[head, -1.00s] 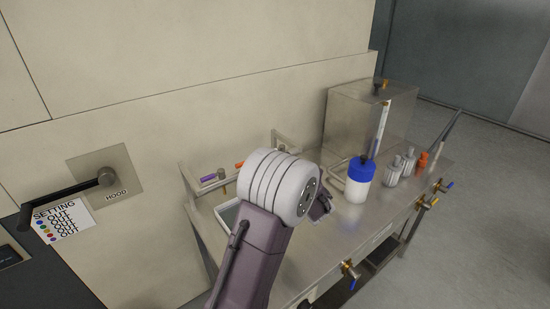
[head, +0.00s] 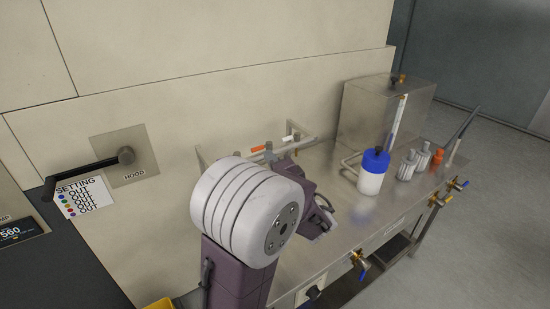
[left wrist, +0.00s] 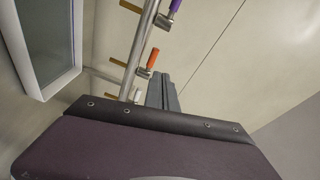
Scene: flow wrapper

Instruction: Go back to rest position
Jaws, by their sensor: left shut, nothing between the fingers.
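My left arm comes in from the bottom of the head view, with a large white ringed joint and dark purple links. My left gripper (head: 269,152) is mostly hidden behind the arm, and only its grey tip shows near the rail at the back of the steel bench. In the left wrist view its two grey fingers (left wrist: 164,92) are together and empty. They lie near the rail, close to an orange handle (left wrist: 153,58) and a white handle (left wrist: 137,96), apparently without gripping either. My right gripper is not in view.
The steel bench (head: 335,258) carries a blue-capped bottle (head: 371,181), metal-grey bottles (head: 408,165), an orange item (head: 437,157) and a clear box (head: 375,115). A hood lever (head: 90,178) is on the wall at left. A white-rimmed tray (left wrist: 77,42) shows in the left wrist view.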

